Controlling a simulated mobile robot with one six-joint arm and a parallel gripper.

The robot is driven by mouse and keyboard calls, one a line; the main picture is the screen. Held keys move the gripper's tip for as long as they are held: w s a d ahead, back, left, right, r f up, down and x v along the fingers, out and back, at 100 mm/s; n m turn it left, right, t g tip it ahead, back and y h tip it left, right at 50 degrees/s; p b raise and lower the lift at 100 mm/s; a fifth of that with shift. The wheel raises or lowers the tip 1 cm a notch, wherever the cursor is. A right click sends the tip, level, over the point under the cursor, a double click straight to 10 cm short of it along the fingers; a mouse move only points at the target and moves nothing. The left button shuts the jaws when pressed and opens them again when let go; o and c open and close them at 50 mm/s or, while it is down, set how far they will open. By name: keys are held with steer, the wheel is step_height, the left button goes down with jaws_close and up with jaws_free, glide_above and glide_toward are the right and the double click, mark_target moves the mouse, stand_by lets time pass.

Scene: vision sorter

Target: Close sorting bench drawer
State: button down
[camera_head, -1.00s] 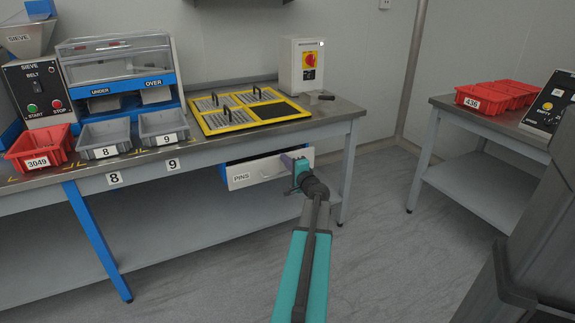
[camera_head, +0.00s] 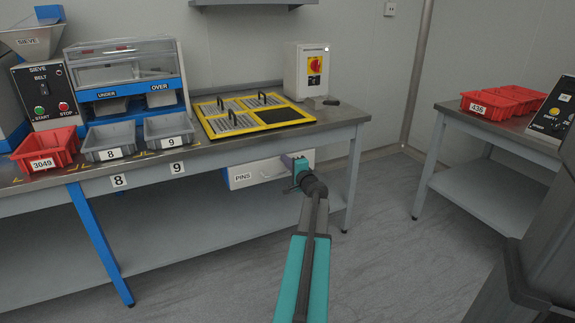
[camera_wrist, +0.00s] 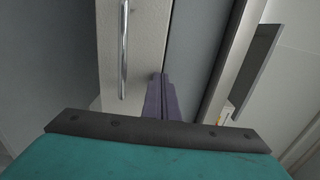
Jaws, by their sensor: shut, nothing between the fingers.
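The sorting bench drawer (camera_head: 243,178), white-fronted and labelled PINS, sits under the right part of the bench (camera_head: 330,126). Its front now lies close under the bench top, and no open interior shows. In the wrist view the drawer front (camera_wrist: 147,50) stands beside the gripper tips, with its metal handle (camera_wrist: 124,50) to their left. My gripper (camera_head: 290,163) is at the right part of the drawer front. Its purple fingers (camera_wrist: 163,85) are shut together with nothing between them. The tips appear to touch the front or lie very near it; exact contact cannot be told.
Grey bins 8 (camera_head: 108,140) and 9 (camera_head: 168,130) and red bin 3049 (camera_head: 45,150) stand on the bench's left. A yellow-framed tray (camera_head: 215,133) and a switch box (camera_head: 308,70) stand above the drawer. Floor at the right is clear up to the second table (camera_head: 420,182).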

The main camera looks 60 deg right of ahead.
steer(key=shift+w+d+r, duration=0.3)
steer(key=shift+w+r, duration=0.1)
steer(key=shift+s+a, duration=0.1)
steer(key=shift+s+a+f+b, duration=0.2)
steer(key=shift+s+a+b, duration=0.15)
steer(key=shift+s+a, duration=0.1)
steer(key=p+v, duration=0.1)
steer(key=v, duration=1.2)
steer(key=shift+s+f, duration=0.2)
steer(key=shift+s, duration=0.1)
steer(key=shift+a, duration=0.15)
